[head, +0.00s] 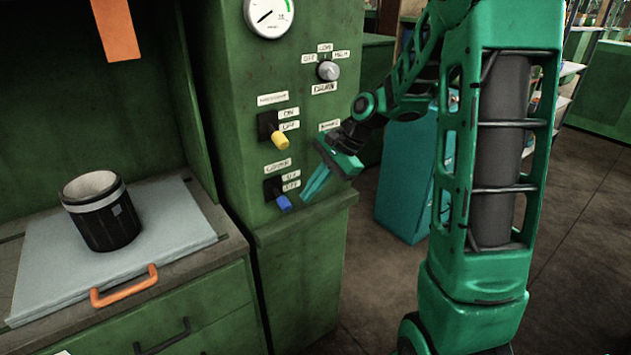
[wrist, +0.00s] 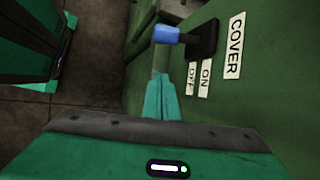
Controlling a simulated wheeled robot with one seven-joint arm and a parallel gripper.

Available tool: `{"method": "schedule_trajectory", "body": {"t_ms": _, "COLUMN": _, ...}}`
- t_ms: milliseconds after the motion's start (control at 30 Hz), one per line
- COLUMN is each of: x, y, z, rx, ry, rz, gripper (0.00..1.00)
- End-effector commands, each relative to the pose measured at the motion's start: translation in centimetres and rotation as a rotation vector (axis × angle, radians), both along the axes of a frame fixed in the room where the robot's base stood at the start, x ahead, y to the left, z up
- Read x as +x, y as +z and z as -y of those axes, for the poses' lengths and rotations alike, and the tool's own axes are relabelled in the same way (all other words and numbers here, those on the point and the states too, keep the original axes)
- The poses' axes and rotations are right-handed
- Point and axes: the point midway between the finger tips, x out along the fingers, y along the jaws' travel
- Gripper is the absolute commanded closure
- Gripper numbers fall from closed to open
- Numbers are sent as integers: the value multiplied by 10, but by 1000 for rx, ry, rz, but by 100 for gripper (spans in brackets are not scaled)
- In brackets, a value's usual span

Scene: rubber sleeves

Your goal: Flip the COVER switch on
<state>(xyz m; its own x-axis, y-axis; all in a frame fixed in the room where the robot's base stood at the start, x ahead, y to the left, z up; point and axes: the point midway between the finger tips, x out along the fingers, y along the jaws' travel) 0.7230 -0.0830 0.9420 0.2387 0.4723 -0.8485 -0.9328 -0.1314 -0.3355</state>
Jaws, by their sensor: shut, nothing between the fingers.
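The COVER switch is a black base (head: 271,188) with a blue-tipped lever (head: 283,202), low on the green panel. In the wrist view the blue tip (wrist: 166,34) and the black base (wrist: 202,40) show beside the COVER label (wrist: 234,46). The lever leans down, toward the OFF side. My gripper (head: 305,199) is just right of the blue tip in the head view, its teal fingers shut and empty.
A yellow-tipped switch (head: 280,140) is above the COVER switch, with a grey knob (head: 328,71) and a gauge (head: 268,16) higher up. A black cylinder (head: 108,222) stands on a pale plate (head: 45,262) at left. An orange handle (head: 124,290) juts out in front.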

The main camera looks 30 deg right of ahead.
Motion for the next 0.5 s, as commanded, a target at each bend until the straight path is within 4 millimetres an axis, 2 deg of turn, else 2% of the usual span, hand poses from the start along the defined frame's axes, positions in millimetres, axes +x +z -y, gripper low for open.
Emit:
{"method": "schedule_trajectory", "body": {"t_ms": 233, "x": 8, "y": -30, "z": -19, "rx": 1, "ry": 3, "rz": -1, "gripper": 100}}
{"method": "schedule_trajectory", "body": {"t_ms": 300, "x": 4, "y": -21, "z": -26, "rx": -1, "ry": 4, "rz": 2, "gripper": 100}}
{"method": "schedule_trajectory", "body": {"t_ms": 500, "x": -3, "y": -7, "z": -38, "rx": -1, "ry": 1, "rz": 2, "gripper": 100}}
